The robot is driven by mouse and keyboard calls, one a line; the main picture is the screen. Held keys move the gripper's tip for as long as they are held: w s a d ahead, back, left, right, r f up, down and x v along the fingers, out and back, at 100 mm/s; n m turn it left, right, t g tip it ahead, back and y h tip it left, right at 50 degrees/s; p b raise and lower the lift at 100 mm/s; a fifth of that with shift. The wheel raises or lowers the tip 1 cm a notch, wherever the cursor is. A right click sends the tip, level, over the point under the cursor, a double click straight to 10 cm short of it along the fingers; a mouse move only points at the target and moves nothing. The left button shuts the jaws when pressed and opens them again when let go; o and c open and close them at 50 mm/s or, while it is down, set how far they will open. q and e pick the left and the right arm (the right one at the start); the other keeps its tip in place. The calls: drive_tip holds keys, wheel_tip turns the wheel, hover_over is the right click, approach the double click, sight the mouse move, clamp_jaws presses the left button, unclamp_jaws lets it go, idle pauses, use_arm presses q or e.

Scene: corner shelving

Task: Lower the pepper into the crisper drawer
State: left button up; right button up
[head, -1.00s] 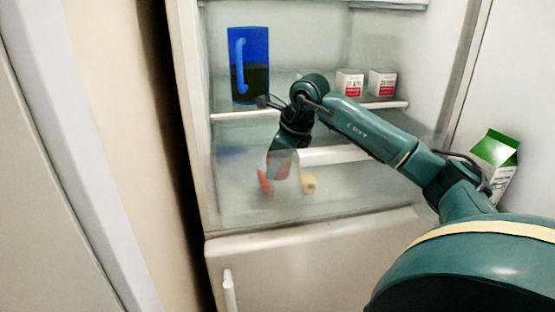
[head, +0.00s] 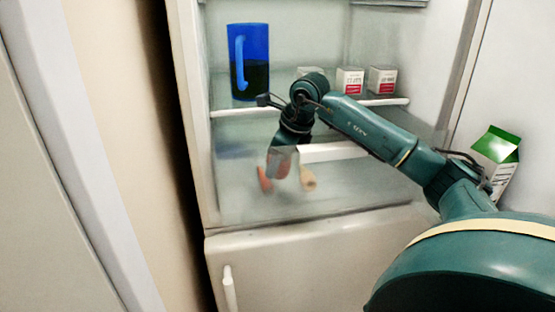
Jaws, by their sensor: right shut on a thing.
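My right gripper (head: 279,165) points down inside the fridge, behind the translucent front of the crisper drawer (head: 350,190). It is shut on the pepper, which the fingers and the cloudy drawer front mostly hide. An orange-red shape (head: 264,180) shows just left of the fingertips; I cannot tell whether it is part of the pepper or a separate item. A tan, elongated item (head: 307,179) lies in the drawer to the right of the fingers. My left gripper is not in view.
A blue pitcher (head: 248,50) stands on the shelf above, left of my arm. Small white-and-red cartons (head: 350,80) stand on that shelf to the right. A green-topped carton (head: 496,150) is at the far right. The fridge's left wall is close to the gripper.

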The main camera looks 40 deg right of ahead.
drive_tip(key=o, duration=1)
